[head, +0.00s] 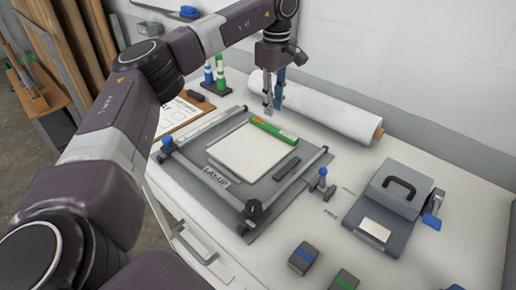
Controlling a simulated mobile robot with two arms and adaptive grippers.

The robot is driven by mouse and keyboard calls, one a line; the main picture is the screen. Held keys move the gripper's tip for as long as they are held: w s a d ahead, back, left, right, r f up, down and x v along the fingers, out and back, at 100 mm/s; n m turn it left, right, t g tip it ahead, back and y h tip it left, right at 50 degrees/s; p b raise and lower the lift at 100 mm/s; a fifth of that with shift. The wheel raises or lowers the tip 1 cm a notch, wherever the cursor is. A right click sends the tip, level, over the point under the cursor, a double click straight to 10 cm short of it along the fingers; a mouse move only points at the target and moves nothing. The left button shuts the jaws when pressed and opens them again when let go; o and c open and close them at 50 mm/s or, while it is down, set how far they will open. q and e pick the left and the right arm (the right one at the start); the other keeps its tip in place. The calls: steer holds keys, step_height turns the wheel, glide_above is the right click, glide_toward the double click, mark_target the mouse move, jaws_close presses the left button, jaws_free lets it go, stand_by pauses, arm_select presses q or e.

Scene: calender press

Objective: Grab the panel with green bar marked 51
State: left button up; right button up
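A pale square panel (252,153) lies flat in the grey lay-up frame (285,206) on the table. A green bar (271,129) with an orange part runs along its far edge; any number on it is too small to read. My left gripper (273,107) points down just beyond the green bar, above the table's back part, near the white roll. Its two fingers look apart, with nothing clearly held between them. A blue strip shows by the right finger. My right gripper is not in view.
A white roll (330,108) lies along the wall. A grey press-like box with a black handle (399,187) stands at right. Blue-marked (303,257) and green-marked (344,281) blocks sit in front. Green and blue posts (221,76) stand behind left. Blue-knobbed posts (323,177) flank the frame.

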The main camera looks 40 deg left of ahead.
mark_target(273, 128)
arm_select(q)
step_height(273, 128, down, 7)
steer(key=shift+s+d+r+p, duration=0.1)
steer(key=shift+d+p, duration=0.05)
steer(key=shift+p, duration=0.55)
jaws_close()
